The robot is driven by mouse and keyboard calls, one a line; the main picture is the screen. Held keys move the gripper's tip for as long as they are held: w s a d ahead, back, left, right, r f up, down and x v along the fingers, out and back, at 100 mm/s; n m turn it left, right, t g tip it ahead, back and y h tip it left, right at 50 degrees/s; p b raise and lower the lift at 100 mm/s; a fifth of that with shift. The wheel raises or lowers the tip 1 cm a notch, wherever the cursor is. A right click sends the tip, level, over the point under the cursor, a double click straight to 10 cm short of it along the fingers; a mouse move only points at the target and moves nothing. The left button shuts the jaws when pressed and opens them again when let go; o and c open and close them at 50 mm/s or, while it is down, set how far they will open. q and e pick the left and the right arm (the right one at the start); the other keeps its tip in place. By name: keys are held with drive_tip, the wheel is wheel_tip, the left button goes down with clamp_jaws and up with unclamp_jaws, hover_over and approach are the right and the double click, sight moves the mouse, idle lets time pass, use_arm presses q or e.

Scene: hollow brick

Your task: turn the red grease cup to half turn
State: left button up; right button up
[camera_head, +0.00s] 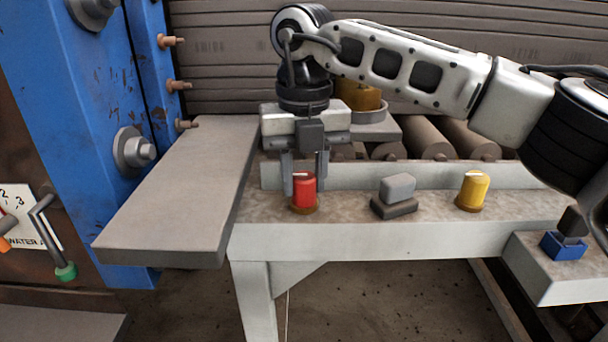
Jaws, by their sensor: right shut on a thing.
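The red grease cup (303,193) stands upright on a brown base on the grey bench ledge. A pale line marks its top, running roughly left to right. My right gripper (305,176) points straight down over the cup, its fingers at the cup's upper part and shut on it. The far side of the cup and the exact finger contact are partly hidden. My left gripper is not in view.
A grey block switch (397,190) and a yellow cup (473,190) stand to the right on the ledge. A flat grey slab (185,190) lies to the left beside a blue column (70,90). Rollers (425,138) lie behind. A blue-based switch (565,245) sits at far right.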

sight(305, 176)
drive_tip(key=shift+r, duration=0.1)
drive_tip(key=o, duration=1)
use_arm(q)
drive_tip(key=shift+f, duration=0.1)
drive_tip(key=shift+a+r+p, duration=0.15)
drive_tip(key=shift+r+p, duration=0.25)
drive_tip(key=shift+p, duration=0.65)
use_arm(e)
wheel_tip(305, 176, up, 16)
drive_tip(key=shift+f, duration=0.1)
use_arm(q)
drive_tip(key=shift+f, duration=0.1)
